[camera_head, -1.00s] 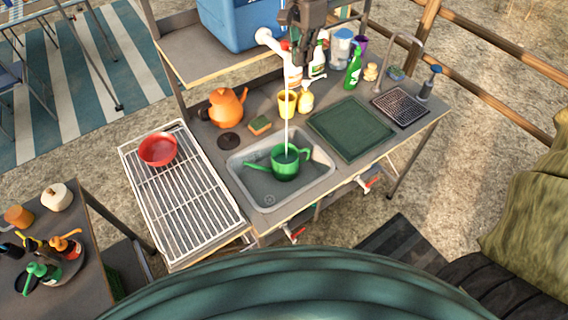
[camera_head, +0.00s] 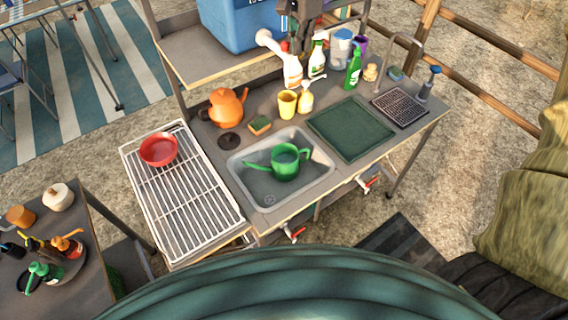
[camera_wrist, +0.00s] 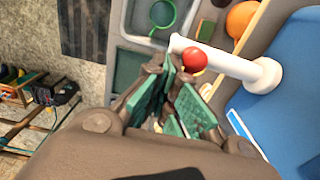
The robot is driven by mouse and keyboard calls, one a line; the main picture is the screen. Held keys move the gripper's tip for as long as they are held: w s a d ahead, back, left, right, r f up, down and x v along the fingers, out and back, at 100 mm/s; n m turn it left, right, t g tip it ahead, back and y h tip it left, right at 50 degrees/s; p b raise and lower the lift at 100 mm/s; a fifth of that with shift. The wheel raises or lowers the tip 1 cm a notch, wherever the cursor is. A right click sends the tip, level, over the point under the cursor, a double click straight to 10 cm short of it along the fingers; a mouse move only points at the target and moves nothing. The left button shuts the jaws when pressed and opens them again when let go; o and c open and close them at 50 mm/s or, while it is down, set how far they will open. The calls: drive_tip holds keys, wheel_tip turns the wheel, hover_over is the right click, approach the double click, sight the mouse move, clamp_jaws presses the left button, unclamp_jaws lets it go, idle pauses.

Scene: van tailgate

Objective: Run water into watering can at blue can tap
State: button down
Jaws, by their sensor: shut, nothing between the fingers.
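In the wrist view the can (camera_wrist: 151,27) shows only partly, at the top edge. The tap (camera_wrist: 225,62) comes out of the blue can (camera_wrist: 288,72) and has a round red knob (camera_wrist: 194,60). No water stream shows now. My gripper (camera_wrist: 178,82) is shut and empty, its fingertips close beside the knob; I cannot tell whether they touch. In the head view my gripper (camera_head: 301,48) is just right of the tap.
A yellow cup (camera_head: 287,104), soap bottle (camera_head: 306,98), spray bottles (camera_head: 353,68) and orange kettle (camera_head: 227,106) stand behind the sink. A green mat (camera_head: 350,128) lies to its right. A red bowl (camera_head: 158,149) sits on the white rack (camera_head: 190,205) to its left.

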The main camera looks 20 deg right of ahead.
wheel_tip(320, 180, up, 6)
drive_tip(key=shift+s+d, duration=0.2)
idle(0.6)
drive_tip(key=shift+d, duration=0.1)
idle(0.3)
